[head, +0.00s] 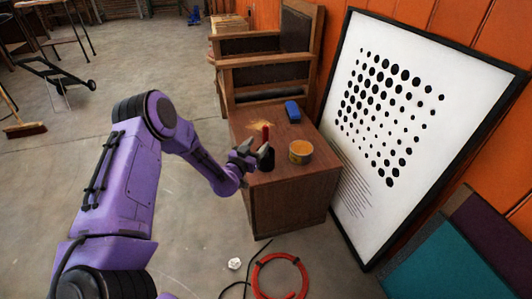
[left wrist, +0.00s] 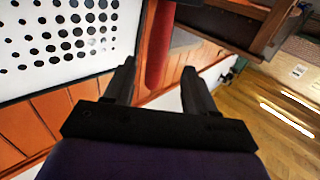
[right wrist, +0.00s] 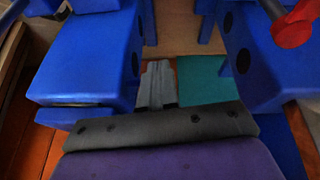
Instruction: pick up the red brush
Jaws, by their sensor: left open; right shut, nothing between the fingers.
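The red brush (head: 266,133) stands upright on the wooden cabinet, its red handle showing above a dark base in the head view. In the left wrist view its red handle (left wrist: 158,45) appears between the fingertips, at or just beyond them; contact cannot be told. My left gripper (head: 246,153) is open at the cabinet's near left corner, close to the brush; its two dark fingers (left wrist: 158,68) are apart. My right gripper (right wrist: 157,82) is shut and empty, seen only in the right wrist view.
On the cabinet (head: 290,185) stand a blue object (head: 292,111) and a yellow tin (head: 300,151), right of the brush. A wooden armchair (head: 262,61) is behind, a dotted white board (head: 395,110) at right. Blue blocks (right wrist: 88,60) flank my right gripper.

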